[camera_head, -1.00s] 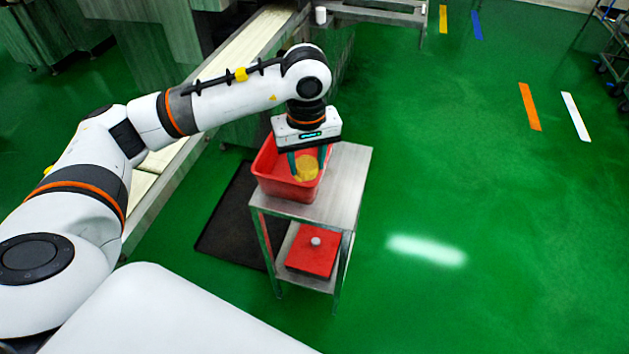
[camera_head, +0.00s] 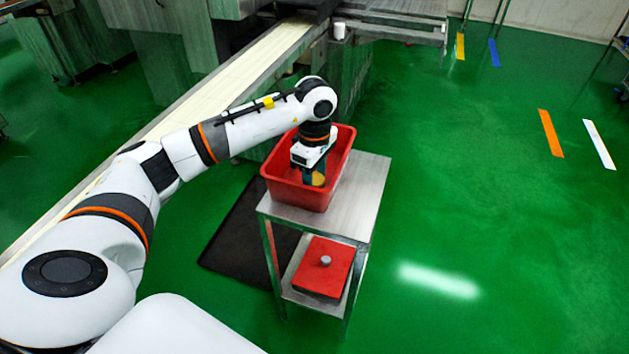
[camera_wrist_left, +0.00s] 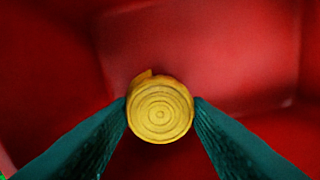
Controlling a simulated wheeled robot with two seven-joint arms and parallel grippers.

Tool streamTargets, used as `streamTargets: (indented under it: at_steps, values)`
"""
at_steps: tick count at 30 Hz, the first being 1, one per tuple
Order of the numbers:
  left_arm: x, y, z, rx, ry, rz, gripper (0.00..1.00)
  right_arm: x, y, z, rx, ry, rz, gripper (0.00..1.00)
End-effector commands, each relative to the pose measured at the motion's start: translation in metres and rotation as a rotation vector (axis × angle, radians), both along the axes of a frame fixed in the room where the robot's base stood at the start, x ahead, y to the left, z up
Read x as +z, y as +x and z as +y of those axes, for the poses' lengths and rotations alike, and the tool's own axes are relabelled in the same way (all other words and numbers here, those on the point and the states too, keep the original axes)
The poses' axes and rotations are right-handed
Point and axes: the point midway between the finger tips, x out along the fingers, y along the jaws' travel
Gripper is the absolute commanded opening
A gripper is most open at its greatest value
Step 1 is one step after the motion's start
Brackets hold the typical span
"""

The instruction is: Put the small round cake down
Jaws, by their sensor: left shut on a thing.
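The small round cake (camera_head: 318,180) is yellow. In the left wrist view the cake (camera_wrist_left: 160,110) shows ringed marks on its top, with a small flap at its upper edge. My left gripper (camera_head: 314,178) points down inside the red crate (camera_head: 297,192) and is shut on the cake. In the left wrist view its two green fingers (camera_wrist_left: 160,112) touch the cake on both sides. The crate's red inside fills the background there; how far the cake is above the crate floor I cannot tell. My right gripper is not in view.
The crate stands on a metal table (camera_head: 362,195) with free top to its right. A red block with a grey knob (camera_head: 323,268) lies on the lower shelf. A conveyor (camera_head: 240,85) runs behind on the left. A dark mat (camera_head: 240,245) lies on the green floor.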

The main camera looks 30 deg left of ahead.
Motion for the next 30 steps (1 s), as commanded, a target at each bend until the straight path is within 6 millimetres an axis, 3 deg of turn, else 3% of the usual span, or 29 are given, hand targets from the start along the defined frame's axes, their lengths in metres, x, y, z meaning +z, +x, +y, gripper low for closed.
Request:
streamTargets:
  at_steps: [4, 17, 18, 21, 30]
  values:
    - [-0.020, 0.000, 0.000, 0.000, 0.000, 0.002, 0.21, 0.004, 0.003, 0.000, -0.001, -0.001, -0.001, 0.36]
    - [-0.023, 0.000, 0.000, -0.001, -0.001, 0.000, 0.21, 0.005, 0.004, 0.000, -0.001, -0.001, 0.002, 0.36]
    - [-0.023, 0.000, 0.000, -0.001, -0.001, 0.000, 0.49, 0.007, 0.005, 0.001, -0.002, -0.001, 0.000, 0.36]
    - [-0.023, 0.000, 0.000, -0.001, -0.001, 0.000, 0.65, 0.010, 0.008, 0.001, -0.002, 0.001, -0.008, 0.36]
    - [-0.022, 0.000, 0.000, -0.001, -0.001, 0.000, 0.66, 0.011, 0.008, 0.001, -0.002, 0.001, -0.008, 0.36]
